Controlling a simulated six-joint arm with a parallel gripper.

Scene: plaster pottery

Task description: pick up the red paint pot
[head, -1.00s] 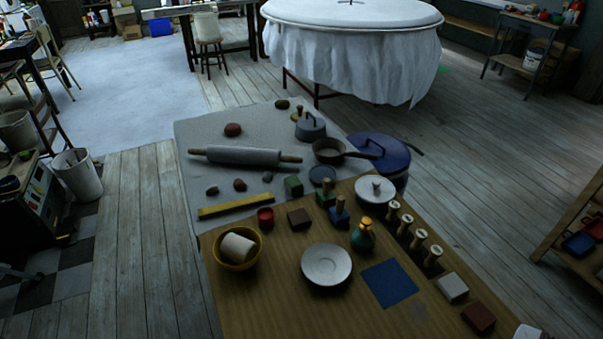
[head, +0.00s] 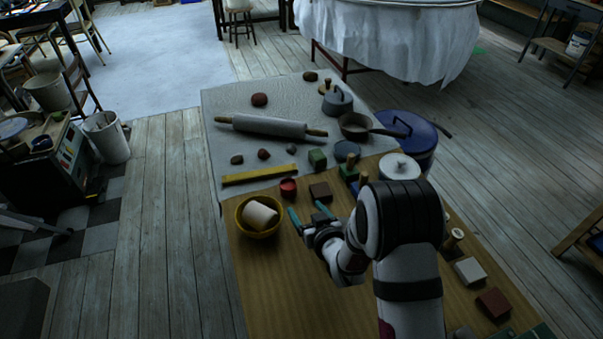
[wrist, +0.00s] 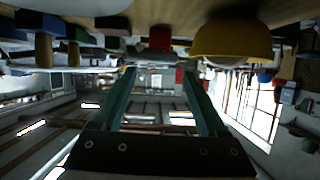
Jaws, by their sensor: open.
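The small red paint pot (head: 288,187) stands upright on the wooden table, between the yellow ruler and the yellow bowl. It also shows in the wrist view (wrist: 159,38), near the top and roughly centred between the finger lines. My gripper (head: 307,211) is open and empty, with its two teal fingers spread. In the head view it lies just below and right of the pot, apart from it. In the wrist view my gripper (wrist: 158,80) points toward the pot, and the picture is upside down.
A yellow bowl (head: 243,222) holding a pale cup (head: 260,213) stands left of my gripper. A dark brown block (head: 320,191) is close right of the pot. A yellow ruler (head: 259,175) lies behind it. My arm hides some things on the table's right.

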